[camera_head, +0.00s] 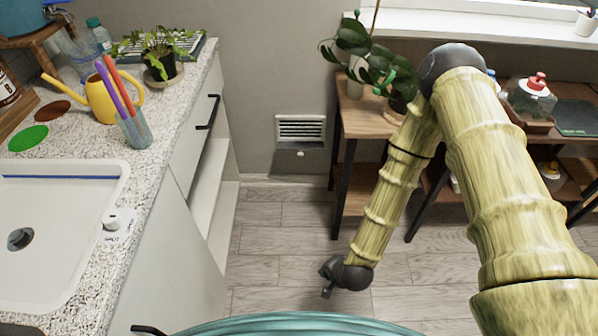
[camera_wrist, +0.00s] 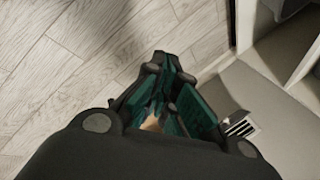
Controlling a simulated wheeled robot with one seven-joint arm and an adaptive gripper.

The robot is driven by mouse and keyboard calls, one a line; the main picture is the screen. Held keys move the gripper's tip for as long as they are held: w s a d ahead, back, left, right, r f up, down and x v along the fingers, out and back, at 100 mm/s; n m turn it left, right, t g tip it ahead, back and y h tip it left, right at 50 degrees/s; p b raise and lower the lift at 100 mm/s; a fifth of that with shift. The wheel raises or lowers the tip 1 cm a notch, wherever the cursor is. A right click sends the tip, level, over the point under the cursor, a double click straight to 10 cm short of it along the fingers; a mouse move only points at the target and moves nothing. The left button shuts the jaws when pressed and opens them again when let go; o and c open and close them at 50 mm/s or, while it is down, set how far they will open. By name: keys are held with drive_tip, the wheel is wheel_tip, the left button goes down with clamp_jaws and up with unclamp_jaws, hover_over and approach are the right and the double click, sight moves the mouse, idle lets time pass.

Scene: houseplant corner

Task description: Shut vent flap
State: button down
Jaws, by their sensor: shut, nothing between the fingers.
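The wall vent (camera_head: 301,128) is a pale slatted grille low on the grey wall, between the counter and the wooden shelf. Its grey flap (camera_head: 300,161), with a small knob, stands open below the slats, which are uncovered. My gripper (camera_head: 328,291) is low over the floor, in front of the vent and well short of it, touching nothing. In the wrist view its dark and teal fingers (camera_wrist: 165,65) are shut and empty. Part of the vent (camera_wrist: 240,128) shows there beside the gripper, partly hidden by it.
A cabinet with a sink counter (camera_head: 195,75) and a handled drawer (camera_head: 208,112) stands left of the vent. A wooden shelf (camera_head: 362,118) with plants stands to its right. The wood-look floor (camera_head: 275,225) between them is clear.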

sight(301, 149)
drive_tip(key=w+a+f+m+t+b, duration=0.25)
drive_tip(key=w+m+b, duration=0.2)
drive_tip(key=w, duration=0.25)
drive_tip(key=w+a+f+m+t+b, duration=0.1)
drive_tip(key=w+a+f+m+b, duration=0.3)
drive_tip(key=w+b, duration=0.25)
drive_tip(key=w+a+f+m+t+b, duration=0.2)
drive_tip(key=w+a+f+m+b, duration=0.15)
drive_tip(key=w, duration=0.45)
drive_tip(key=w+r+m+t+h+b, duration=0.1)
drive_tip(key=w+m+t+b, duration=0.1)
drive_tip(key=w+m+b, duration=0.5)
drive_tip(key=w+r+m+t+h+b, duration=0.1)
drive_tip(key=w+m+t+b, duration=0.2)
drive_tip(key=w+m+b, duration=0.4)
drive_tip(key=shift+w+d+m+h+b, duration=0.35)
drive_tip(key=shift+w+b, duration=3.8)
drive_tip(key=shift+w, duration=4.35)
drive_tip(key=shift+a+r, duration=0.1)
drive_tip(key=shift+r, duration=0.1)
